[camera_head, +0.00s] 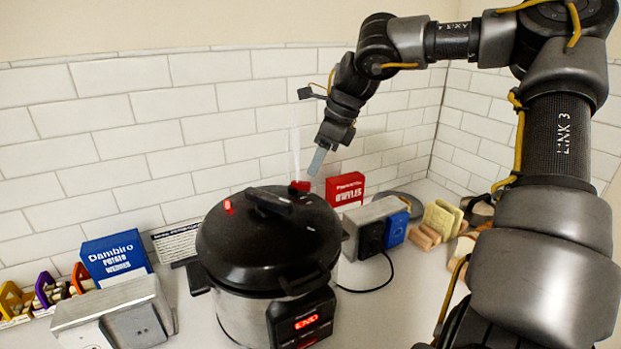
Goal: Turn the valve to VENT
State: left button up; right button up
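A pressure cooker (277,317) with a black lid (240,247) stands on the counter. A small red valve (300,186) sits at the back right of the lid. A faint whitish streak, like steam, rises above it. Another small red piece (228,207) is at the lid's left side. My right gripper (318,161) points down just above and right of the red valve, apart from it. Its fingers overlap in this view, so its opening is hidden. My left gripper is out of view. Any marking for VENT is too small to read.
A red box (345,189) and a grey outlet block (368,216) with a blue box (396,229) stand right of the cooker. Sponges (441,217) lie farther right. A blue potato box (115,258) and another grey block (105,300) stand left. A tiled wall is behind.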

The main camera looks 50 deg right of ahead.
jog(key=v, duration=0.5)
jog(key=shift+s+r+b, duration=0.15)
jog(key=shift+r+b, duration=0.15)
jog(key=shift+r, duration=0.05)
